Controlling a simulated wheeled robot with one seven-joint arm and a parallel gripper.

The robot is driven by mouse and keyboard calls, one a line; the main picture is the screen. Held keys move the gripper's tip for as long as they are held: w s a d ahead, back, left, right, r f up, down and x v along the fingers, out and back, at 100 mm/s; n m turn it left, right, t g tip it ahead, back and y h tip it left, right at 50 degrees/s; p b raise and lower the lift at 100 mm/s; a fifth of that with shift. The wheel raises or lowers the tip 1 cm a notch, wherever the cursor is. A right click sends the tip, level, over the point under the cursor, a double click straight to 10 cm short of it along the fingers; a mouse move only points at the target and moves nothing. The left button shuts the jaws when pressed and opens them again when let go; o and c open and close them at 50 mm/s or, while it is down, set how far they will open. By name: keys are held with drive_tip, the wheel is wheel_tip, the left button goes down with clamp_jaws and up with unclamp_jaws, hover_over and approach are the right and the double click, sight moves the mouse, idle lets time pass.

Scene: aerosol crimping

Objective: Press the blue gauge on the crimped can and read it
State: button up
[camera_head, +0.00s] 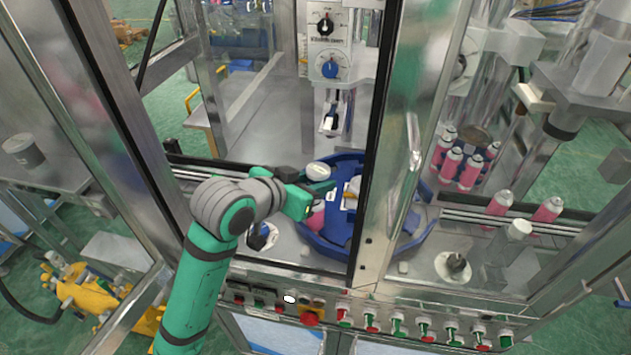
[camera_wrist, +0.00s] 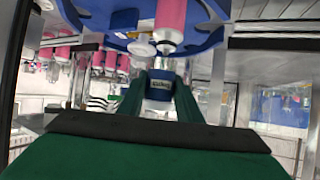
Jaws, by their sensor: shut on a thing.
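My gripper (camera_head: 318,191) reaches through the machine's front opening over the edge of the blue star wheel (camera_head: 348,238). In the wrist view its green fingers (camera_wrist: 160,92) are shut on the blue gauge (camera_wrist: 158,79), which has a pale label band. That view is upside down. A pink can (camera_wrist: 171,14) with a pale neck stands at the star wheel, lined up with the gauge. I cannot tell whether they touch. In the head view a pink can (camera_head: 316,220) shows partly under my gripper. A white round top (camera_head: 318,171) shows beside the fingers. No reading is legible.
A metal door post (camera_head: 385,180) stands right of the arm. Several pink cans (camera_head: 470,167) stand at the right, with two more (camera_head: 548,209) on the conveyor. A blue-and-white item (camera_head: 262,237) sits on the deck below my gripper. Buttons (camera_head: 372,323) line the front panel.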

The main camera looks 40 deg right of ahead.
drive_tip(key=shift+w+a, duration=0.15)
drive_tip(key=shift+a, duration=0.4)
drive_tip(key=shift+d, duration=0.25)
idle(0.7)
drive_tip(key=shift+f, duration=1.15)
idle(1.4)
drive_tip(key=shift+r, duration=2.55)
drive_tip(key=s+a, duration=0.2)
drive_tip(key=a, duration=0.6)
drive_tip(key=s+a, duration=0.2)
drive_tip(key=a, duration=0.6)
drive_tip(key=shift+s+a, duration=0.2)
drive_tip(key=shift+s, duration=0.2)
